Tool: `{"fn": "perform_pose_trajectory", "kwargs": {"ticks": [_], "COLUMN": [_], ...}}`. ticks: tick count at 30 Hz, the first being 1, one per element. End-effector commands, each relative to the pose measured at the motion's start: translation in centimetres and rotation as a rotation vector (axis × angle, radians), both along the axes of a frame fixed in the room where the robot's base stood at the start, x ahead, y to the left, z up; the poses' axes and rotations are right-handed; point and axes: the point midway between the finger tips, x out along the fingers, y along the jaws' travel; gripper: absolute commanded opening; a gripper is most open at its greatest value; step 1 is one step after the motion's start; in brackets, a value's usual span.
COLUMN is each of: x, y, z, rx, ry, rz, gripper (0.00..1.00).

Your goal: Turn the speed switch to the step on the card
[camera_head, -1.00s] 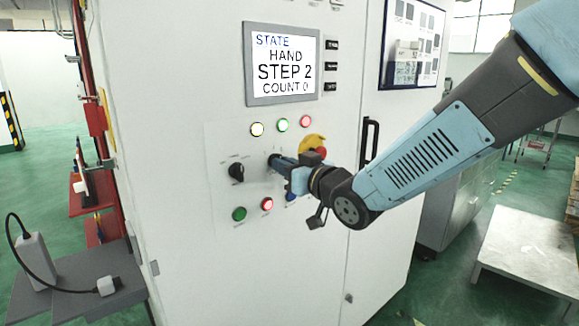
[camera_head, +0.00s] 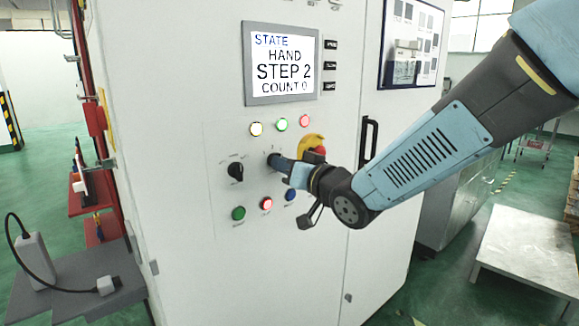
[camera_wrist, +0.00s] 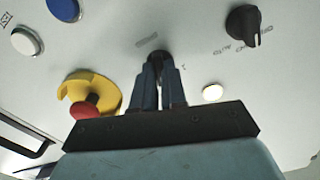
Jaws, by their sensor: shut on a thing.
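The speed switch (camera_wrist: 157,55) is a dark knob on the white cabinet front, mostly hidden by my fingers. My gripper (camera_head: 275,161) is shut on it; in the wrist view the two dark blue fingers (camera_wrist: 160,78) stand on either side of the knob. The knob's pointer cannot be made out. The screen (camera_head: 282,64) above reads STATE, HAND, STEP 2, COUNT 0. A board with papers (camera_head: 412,45) hangs at the upper right; its writing is too small to read.
A black selector (camera_head: 236,171) sits left of my gripper. A red emergency stop on yellow (camera_head: 313,147) is close on the right. Lit white, green and red lamps (camera_head: 281,125) are above; green, red and blue buttons (camera_head: 290,195) are below. A door handle (camera_head: 369,142) stands farther right.

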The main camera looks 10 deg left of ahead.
Motion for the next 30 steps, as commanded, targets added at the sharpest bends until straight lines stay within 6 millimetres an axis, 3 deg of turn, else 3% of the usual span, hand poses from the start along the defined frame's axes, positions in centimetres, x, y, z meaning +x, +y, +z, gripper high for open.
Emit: {"fn": "perform_pose_trajectory", "kwargs": {"ticks": [15, 30], "x": [0.09, 0.14], "y": [0.05, -0.01], "z": [0.14, 0.14], "rx": [0.247, 0.311], "ry": [0.284, 0.359], "rz": [0.001, 0.000], "gripper": [0.00, 0.00]}}
